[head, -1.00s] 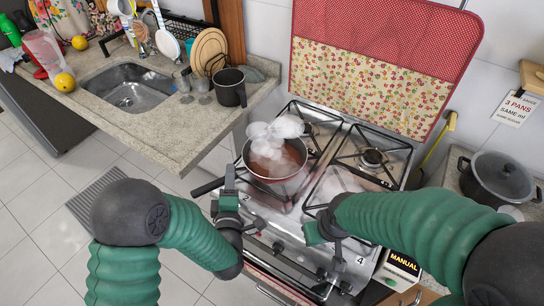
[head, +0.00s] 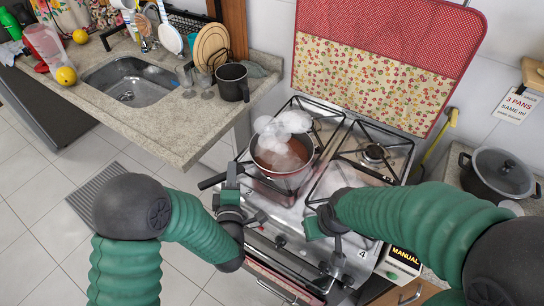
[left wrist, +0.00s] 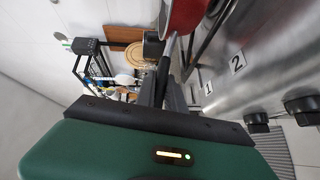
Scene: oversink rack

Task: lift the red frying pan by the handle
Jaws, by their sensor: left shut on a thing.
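The red frying pan (head: 287,181) is over the front left burner of the stove, with white steam above it. Its dark handle (head: 211,181) points left, past the stove's edge. My left gripper (head: 230,184) is shut on the handle. In the left wrist view the pan (left wrist: 185,14) shows at the top, and the handle (left wrist: 165,68) runs down between the fingers (left wrist: 165,92). Whether the pan's base touches the grate is hard to tell. My right gripper (head: 314,226) is over the stove's front right part, apart from the pan; its jaw opening is unclear.
The stove's back right burner (head: 373,154) is bare. A red and floral cover (head: 380,65) stands behind the stove. The sink counter (head: 180,140) with a black mug (head: 232,82) is at left.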

